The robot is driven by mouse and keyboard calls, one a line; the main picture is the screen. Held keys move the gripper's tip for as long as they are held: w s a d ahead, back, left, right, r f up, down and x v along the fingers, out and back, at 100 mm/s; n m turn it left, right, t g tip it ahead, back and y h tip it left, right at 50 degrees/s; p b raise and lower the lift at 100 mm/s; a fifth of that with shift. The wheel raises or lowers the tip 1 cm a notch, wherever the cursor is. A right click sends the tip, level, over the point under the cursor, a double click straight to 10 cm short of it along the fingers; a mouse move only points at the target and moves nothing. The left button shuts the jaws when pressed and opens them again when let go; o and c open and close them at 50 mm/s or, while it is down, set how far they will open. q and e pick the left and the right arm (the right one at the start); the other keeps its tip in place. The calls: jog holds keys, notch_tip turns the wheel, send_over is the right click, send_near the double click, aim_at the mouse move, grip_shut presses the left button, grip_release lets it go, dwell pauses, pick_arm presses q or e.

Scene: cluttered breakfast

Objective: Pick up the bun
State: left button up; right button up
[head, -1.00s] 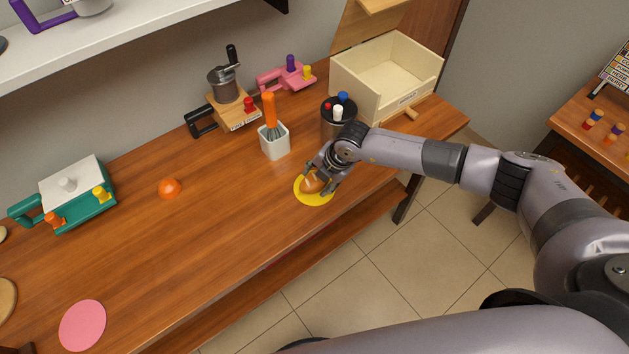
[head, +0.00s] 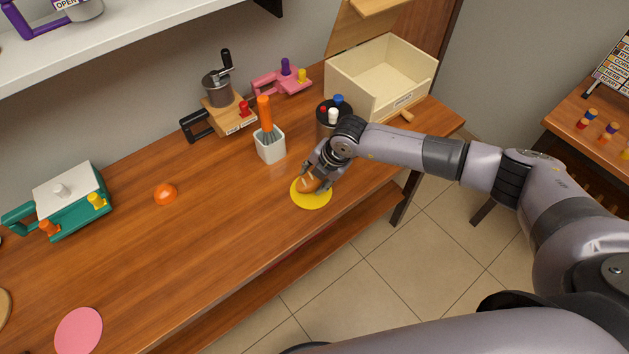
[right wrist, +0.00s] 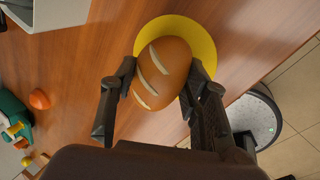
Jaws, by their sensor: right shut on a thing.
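The bun (head: 309,184) is a brown oval loaf with pale slashes, above the round yellow mat (head: 313,201) near the table's front edge. My right gripper (head: 322,182) is shut on it, fingers at its two sides. In the right wrist view the bun (right wrist: 162,73) lies between the two fingertips (right wrist: 160,78), with the yellow mat (right wrist: 200,37) behind it. Whether the bun touches the mat is hard to tell. My left gripper is not in view.
A white holder (head: 270,147) with an orange-handled whisk and a dark canister (head: 328,118) stand behind my right gripper. An open cream box (head: 380,80) is at the back right. An orange dome (head: 165,194) sits left. The table's middle front is clear.

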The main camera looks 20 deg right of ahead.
notch_tip(320, 180, up, 18)
jog(key=b, duration=0.3)
jog(key=shift+b, duration=0.4)
